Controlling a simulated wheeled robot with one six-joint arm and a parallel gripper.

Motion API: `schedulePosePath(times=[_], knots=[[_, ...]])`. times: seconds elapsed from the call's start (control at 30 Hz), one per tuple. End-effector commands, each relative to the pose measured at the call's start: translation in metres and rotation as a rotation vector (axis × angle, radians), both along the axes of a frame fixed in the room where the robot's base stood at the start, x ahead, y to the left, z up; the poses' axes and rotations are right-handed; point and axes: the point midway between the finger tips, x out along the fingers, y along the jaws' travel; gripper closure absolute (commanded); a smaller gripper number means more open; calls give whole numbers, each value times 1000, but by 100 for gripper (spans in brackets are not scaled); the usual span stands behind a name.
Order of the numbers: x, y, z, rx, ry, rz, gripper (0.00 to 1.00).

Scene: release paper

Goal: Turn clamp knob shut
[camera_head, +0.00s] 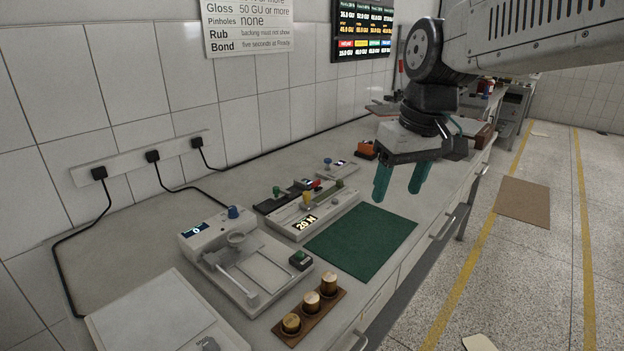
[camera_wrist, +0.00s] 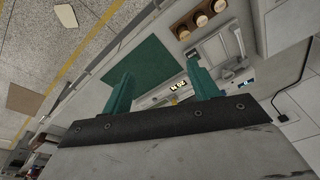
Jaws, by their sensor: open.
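My gripper (camera_head: 399,184) is open and empty, its two teal fingers pointing down above the bench and the far right part of the green mat. The fingers also show in the wrist view (camera_wrist: 158,72), apart with nothing between them. Several small knobs show on the bench devices. A blue knob (camera_head: 233,212) tops the white device at the left, a yellow knob (camera_head: 306,198) and a green knob (camera_head: 339,184) stand on the device reading 20 N, and another blue knob (camera_head: 327,162) stands farther back. I cannot tell which one is the clamp knob. My gripper touches none.
The green mat (camera_head: 360,240) lies bare on the bench and also shows in the wrist view (camera_wrist: 150,62). A wooden holder (camera_head: 318,318) with three brass-topped weights stands at the front. A power strip (camera_head: 130,162) with cables runs along the wall. An orange object (camera_head: 367,149) sits behind my gripper.

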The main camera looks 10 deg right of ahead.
Motion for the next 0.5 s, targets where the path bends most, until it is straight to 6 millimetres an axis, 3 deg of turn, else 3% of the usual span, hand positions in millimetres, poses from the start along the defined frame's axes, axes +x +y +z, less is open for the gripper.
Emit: schedulePosePath(times=[0.03, 0.27, 0.5], knots=[[33, 1, 2, 6, -5, 28, 40], [170, 6, -6, 32, -62, 164, 40], [306, 8, -55, 48, -130, 295, 40]])
